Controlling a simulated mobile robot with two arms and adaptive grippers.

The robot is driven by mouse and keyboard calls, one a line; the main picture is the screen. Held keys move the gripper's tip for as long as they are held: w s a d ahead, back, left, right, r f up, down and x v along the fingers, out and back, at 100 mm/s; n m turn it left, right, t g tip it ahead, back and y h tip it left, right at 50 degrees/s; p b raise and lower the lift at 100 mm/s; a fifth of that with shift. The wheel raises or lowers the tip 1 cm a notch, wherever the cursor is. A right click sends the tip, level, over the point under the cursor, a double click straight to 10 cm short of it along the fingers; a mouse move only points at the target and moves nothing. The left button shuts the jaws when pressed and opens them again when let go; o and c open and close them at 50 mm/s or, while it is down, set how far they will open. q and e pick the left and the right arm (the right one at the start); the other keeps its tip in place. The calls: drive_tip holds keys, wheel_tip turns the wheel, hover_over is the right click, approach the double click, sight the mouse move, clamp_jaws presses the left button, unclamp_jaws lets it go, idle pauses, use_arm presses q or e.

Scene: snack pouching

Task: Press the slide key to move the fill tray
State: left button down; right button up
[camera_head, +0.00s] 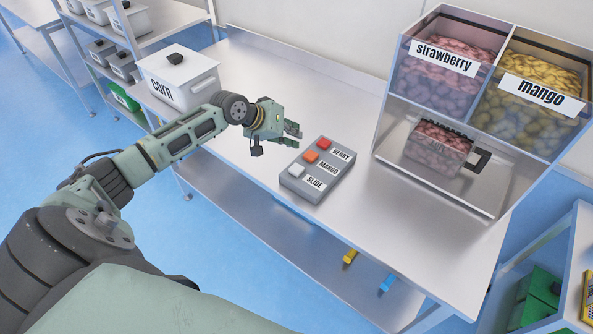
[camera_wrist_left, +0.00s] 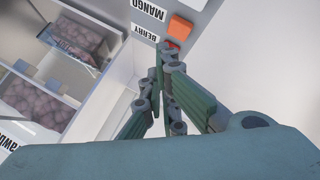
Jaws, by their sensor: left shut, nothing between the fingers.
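A grey key box (camera_head: 303,190) lies on the steel table. Its white key (camera_head: 296,170) labelled SLIDE is nearest the front, followed by an orange MANGO key (camera_head: 311,156) and a red BERRY key (camera_head: 323,144). My left gripper (camera_head: 295,135) is shut and empty, to the left of the red key in the head view. In the left wrist view its fingertips (camera_wrist_left: 170,50) overlap the red key (camera_wrist_left: 174,43), and contact cannot be told. The clear fill tray (camera_head: 438,150) holds pink pieces under the strawberry bin and has a black handle. The SLIDE key is outside the wrist view.
A strawberry bin (camera_head: 452,68) and a mango bin (camera_head: 530,95) stand above the tray. A white lidded corn box (camera_head: 178,82) sits at the table's left end. Yellow (camera_head: 349,257) and blue (camera_head: 385,284) clips lie on the lower shelf. The tabletop behind the key box is clear.

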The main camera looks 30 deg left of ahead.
use_arm(q)
drive_tip(key=b, duration=0.5)
hover_over(295, 163)
wheel_tip(295, 163, down, 6)
drive_tip(key=shift+s+r, duration=0.1)
drive_tip(key=shift+r, duration=0.1)
drive_tip(key=shift+f, duration=0.85)
drive_tip(key=shift+f, duration=0.15)
drive_tip(key=shift+f, duration=0.3)
